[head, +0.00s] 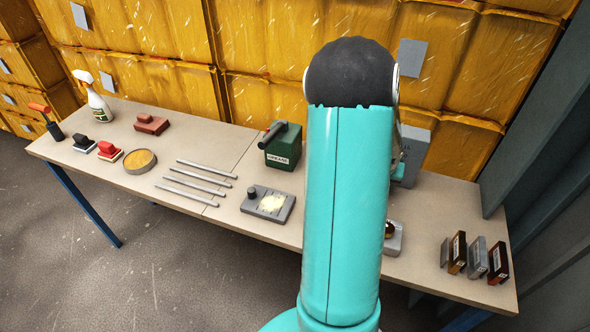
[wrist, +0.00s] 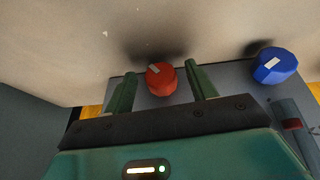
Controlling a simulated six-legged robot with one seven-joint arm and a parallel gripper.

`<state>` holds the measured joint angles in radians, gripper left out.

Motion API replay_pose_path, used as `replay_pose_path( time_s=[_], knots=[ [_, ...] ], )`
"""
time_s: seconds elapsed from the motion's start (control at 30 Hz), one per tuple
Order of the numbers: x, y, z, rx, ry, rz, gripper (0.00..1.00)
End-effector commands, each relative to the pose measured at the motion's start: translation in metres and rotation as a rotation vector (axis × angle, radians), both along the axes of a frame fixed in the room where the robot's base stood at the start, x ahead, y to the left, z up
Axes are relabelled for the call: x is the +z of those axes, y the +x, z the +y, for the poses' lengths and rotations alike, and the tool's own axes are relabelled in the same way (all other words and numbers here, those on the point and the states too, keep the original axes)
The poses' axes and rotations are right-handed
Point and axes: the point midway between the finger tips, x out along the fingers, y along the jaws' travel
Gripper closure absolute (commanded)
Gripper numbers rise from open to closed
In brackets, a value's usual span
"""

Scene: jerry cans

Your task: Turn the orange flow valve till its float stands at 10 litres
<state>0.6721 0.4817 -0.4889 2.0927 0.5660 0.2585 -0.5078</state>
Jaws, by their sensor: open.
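A red-orange knob (wrist: 161,79) with a pale pointer mark is in the middle of the wrist view, on a grey panel (wrist: 232,78). I take it as the orange flow valve. My gripper (wrist: 160,69) is open, one green finger on each side of the knob. I cannot tell whether the fingers touch it. A small red piece (wrist: 292,125), possibly a float, shows on a dark part at the right; no litre scale is readable. In the head view a grey box (head: 413,152) stands partly behind my arm, and my gripper is hidden.
A blue knob (wrist: 274,65) with a white mark sits right of the red-orange one. On the table (head: 235,225) stand a green jerry can (head: 284,152), a grey device with a dial (head: 268,204), several metal rods (head: 200,182) and several small upright blocks (head: 476,258) at the right.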

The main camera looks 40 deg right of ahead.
Motion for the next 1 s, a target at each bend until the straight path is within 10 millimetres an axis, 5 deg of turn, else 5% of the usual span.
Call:
replay_pose_path(
  time_s=[0.43,1.0],
  knots=[
    [0.000,0.004,0.002,0.005,-0.064,0.125,0.44],
    [0.080,0.004,0.039,0.004,-0.063,0.117,0.44]
  ],
)
